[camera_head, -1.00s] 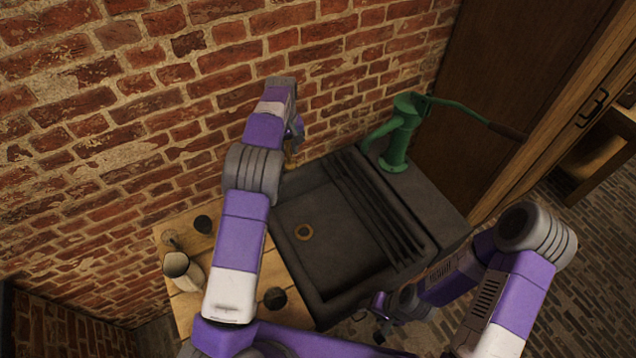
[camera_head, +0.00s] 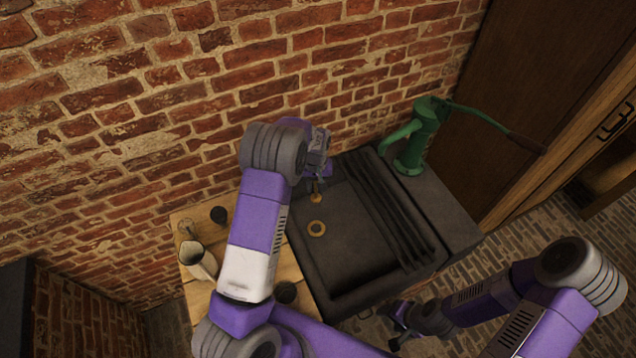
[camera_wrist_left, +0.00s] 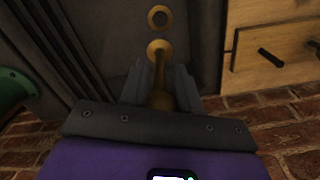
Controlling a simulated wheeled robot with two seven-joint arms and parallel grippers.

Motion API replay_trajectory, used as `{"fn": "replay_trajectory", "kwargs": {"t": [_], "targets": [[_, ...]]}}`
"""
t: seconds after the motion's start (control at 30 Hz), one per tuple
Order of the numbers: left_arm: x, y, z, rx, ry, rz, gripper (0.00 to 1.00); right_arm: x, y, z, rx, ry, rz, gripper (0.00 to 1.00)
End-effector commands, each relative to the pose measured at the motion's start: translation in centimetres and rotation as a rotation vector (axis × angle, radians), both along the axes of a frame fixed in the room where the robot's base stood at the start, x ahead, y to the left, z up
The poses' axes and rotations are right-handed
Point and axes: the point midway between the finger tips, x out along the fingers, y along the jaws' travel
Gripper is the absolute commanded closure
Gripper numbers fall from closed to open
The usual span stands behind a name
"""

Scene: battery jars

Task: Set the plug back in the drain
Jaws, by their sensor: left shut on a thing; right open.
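The brass plug (camera_head: 316,198) hangs below my left gripper (camera_head: 318,184) over the dark sink basin (camera_head: 345,245). In the left wrist view, my left gripper (camera_wrist_left: 160,88) is shut on the plug's stem, with the plug's round brass end (camera_wrist_left: 158,47) pointing away from the jaws. The drain (camera_head: 317,228) is a brass ring in the basin floor, just beside the plug; it also shows in the left wrist view (camera_wrist_left: 160,16) with a dark centre. The plug's height above the floor is hard to tell. My right gripper (camera_head: 398,333) is open and empty, outside the sink's front edge.
A green hand pump (camera_head: 415,140) stands at the sink's back right corner. Ribbed slats (camera_head: 385,205) fill the sink's right side. A brick wall is behind.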

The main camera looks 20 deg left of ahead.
Motion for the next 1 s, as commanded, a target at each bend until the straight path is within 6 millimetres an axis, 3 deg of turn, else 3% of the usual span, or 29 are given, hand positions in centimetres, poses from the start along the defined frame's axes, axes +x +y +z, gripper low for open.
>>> {"fn": "replay_trajectory", "kwargs": {"t": [1.0], "targets": [[0.0,0.0,-7.0,0.000,0.001,0.000,1.00,0.0,0.0,-4.2,0.000,0.000,0.000,0.40]]}}
